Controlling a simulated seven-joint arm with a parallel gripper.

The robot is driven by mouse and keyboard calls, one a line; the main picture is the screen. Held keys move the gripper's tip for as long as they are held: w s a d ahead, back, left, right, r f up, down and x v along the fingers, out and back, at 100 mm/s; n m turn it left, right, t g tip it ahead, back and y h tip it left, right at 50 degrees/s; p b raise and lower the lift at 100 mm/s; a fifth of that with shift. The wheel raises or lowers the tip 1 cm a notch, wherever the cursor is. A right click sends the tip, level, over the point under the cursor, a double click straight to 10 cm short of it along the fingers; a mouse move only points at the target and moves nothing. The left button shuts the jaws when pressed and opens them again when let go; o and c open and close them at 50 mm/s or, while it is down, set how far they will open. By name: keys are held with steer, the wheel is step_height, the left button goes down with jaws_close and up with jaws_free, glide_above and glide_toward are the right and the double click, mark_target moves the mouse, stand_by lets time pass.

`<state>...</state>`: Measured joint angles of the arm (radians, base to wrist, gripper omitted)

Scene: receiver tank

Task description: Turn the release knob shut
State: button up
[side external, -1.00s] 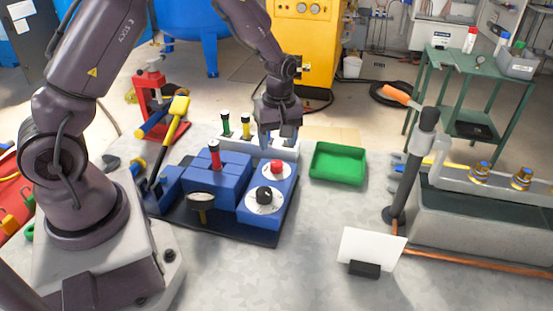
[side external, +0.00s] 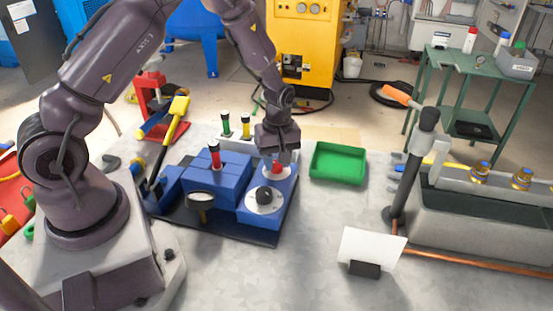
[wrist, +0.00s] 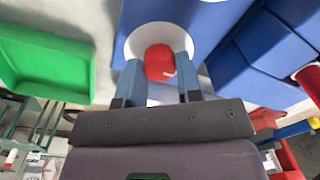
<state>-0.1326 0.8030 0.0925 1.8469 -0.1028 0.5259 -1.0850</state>
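A blue block (side external: 280,190) carries two knobs on round white dials. The red knob (side external: 277,169) is at the back and the black knob (side external: 264,195) at the front; no label tells which one is the release knob. My gripper (side external: 279,161) points down over the red knob, partly hiding it in the side view. In the wrist view, the red knob (wrist: 159,63) lies between the two blue fingertips of my gripper (wrist: 158,72). The fingers are spread, one on each side, very close to the knob; contact is not clear.
A red-topped post (side external: 214,155) stands on the blue blocks left of the dials, with a gauge (side external: 201,199) in front. Green- and yellow-handled pieces stand behind. A green tray (side external: 338,164) is to the right.

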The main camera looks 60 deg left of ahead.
steer(key=shift+m, duration=0.3)
steer(key=m, duration=0.3)
steer(key=shift+d+m, duration=0.1)
steer(key=shift+m, duration=0.3)
steer(key=m, duration=0.9)
steer(key=shift+d, duration=0.1)
steer(key=shift+m, duration=2.3)
steer(key=o, duration=0.9)
steer(key=shift+o, duration=0.2)
steer(key=shift+r, duration=0.1)
